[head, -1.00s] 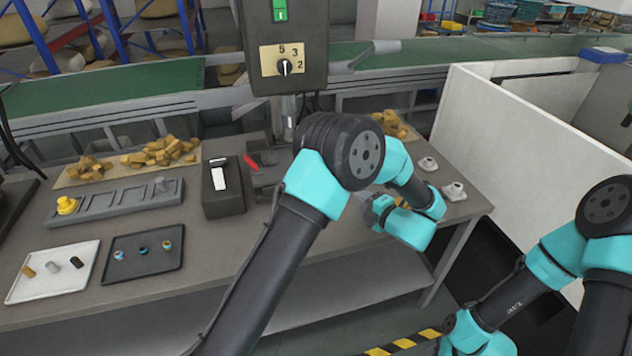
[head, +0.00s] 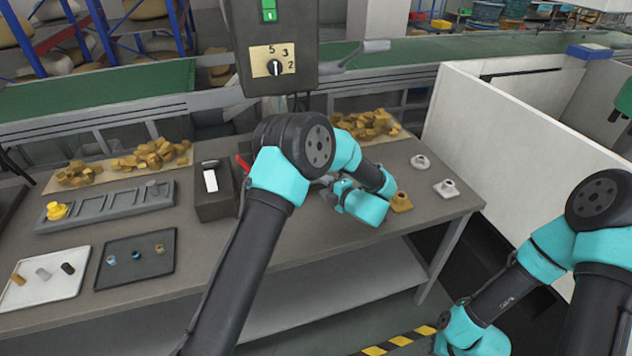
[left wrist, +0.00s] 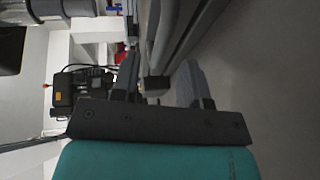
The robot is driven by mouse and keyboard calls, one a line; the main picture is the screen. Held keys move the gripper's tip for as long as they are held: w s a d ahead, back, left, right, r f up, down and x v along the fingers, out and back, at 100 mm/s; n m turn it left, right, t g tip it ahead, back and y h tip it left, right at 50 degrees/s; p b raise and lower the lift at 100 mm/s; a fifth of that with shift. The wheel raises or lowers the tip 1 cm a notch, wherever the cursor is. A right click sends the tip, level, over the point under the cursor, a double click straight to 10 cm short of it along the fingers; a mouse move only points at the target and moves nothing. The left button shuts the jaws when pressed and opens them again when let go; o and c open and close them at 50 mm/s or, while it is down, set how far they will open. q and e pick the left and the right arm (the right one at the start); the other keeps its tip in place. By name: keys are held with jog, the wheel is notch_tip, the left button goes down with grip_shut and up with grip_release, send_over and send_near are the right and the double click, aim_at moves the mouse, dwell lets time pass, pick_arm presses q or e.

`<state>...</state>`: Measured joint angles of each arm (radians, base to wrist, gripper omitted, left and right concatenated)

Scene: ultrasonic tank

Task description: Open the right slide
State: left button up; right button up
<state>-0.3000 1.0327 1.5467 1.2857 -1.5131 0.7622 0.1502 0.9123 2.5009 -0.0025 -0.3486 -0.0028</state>
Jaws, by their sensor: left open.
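My left gripper (head: 326,182) is over the bench, mostly hidden behind my left arm in the head view. In the left wrist view its two fingers (left wrist: 158,76) are apart. A grey bar with a squared end (left wrist: 157,86) shows between and beyond them; I cannot tell whether they touch it. I cannot tell for sure which part is the right slide. Left of the arm stands a dark box with a white plate (head: 210,181), and a bit of red lever (head: 242,162) shows beside it. My right gripper is out of view.
The bench (head: 300,240) holds a grey slotted fixture (head: 107,206) with a yellow knob, a white tray (head: 45,300), a black tray (head: 130,277) and brass pieces (head: 155,153). Flanged parts (head: 445,188) stand at the right. A control box (head: 272,60) hangs above.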

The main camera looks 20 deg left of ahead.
pick_arm(q)
jog(key=shift+x, duration=2.7)
jog(key=shift+c, duration=0.4)
grip_shut()
